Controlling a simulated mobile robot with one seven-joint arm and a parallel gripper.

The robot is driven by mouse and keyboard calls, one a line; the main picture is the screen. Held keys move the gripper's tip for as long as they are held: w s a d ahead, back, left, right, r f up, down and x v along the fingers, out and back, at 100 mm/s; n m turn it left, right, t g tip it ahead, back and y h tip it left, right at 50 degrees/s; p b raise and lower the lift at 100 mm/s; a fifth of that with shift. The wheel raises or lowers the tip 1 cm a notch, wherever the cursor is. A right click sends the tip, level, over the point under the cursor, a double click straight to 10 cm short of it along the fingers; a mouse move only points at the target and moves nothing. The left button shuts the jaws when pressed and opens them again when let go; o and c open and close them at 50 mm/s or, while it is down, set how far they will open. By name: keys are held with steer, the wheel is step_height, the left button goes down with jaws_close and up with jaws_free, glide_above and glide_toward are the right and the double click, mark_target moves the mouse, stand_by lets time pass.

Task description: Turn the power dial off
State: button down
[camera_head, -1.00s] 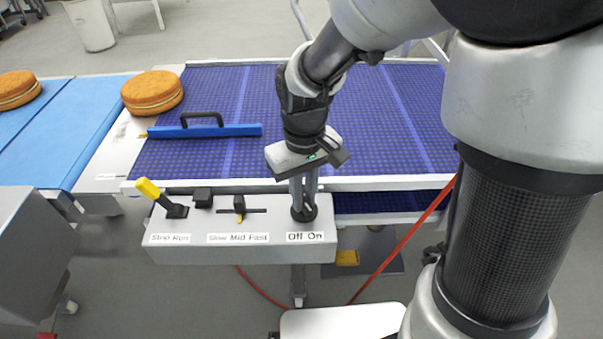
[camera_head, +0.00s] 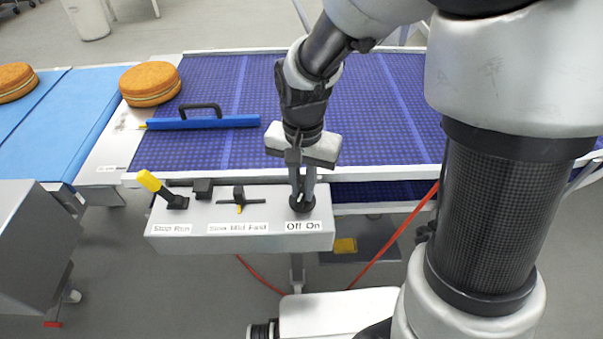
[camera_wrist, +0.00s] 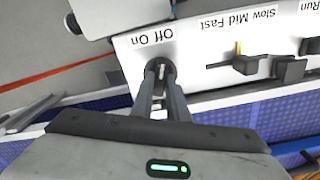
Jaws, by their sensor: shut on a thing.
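The black round power dial (camera_head: 302,204) sits at the right end of the grey control box (camera_head: 190,243), above the label "Off On" (camera_head: 303,226). My gripper (camera_head: 302,193) points down at it with its fingers shut on the dial. In the wrist view the fingers (camera_wrist: 159,88) pinch the dial (camera_wrist: 160,68), beside the "Off On" label (camera_wrist: 149,39). The dial's pointer is partly hidden by the fingers, so its exact setting is hard to tell.
On the same box are a yellow-handled Stop/Run lever (camera_head: 160,189), a black button (camera_head: 203,188) and a Slow/Mid/Fast slider (camera_head: 239,196). Behind lies the blue conveyor (camera_head: 390,110) with a blue handled bar (camera_head: 205,122). Round filled cakes (camera_head: 150,82) stand at the left.

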mark_target(303, 191)
steer(key=shift+m, duration=0.8)
steer(key=c, duration=1.7)
jaws_free()
steer(key=shift+r, duration=0.1)
step_height(303, 191, up, 17)
steer(key=p, duration=0.3)
steer(key=shift+r, duration=0.15)
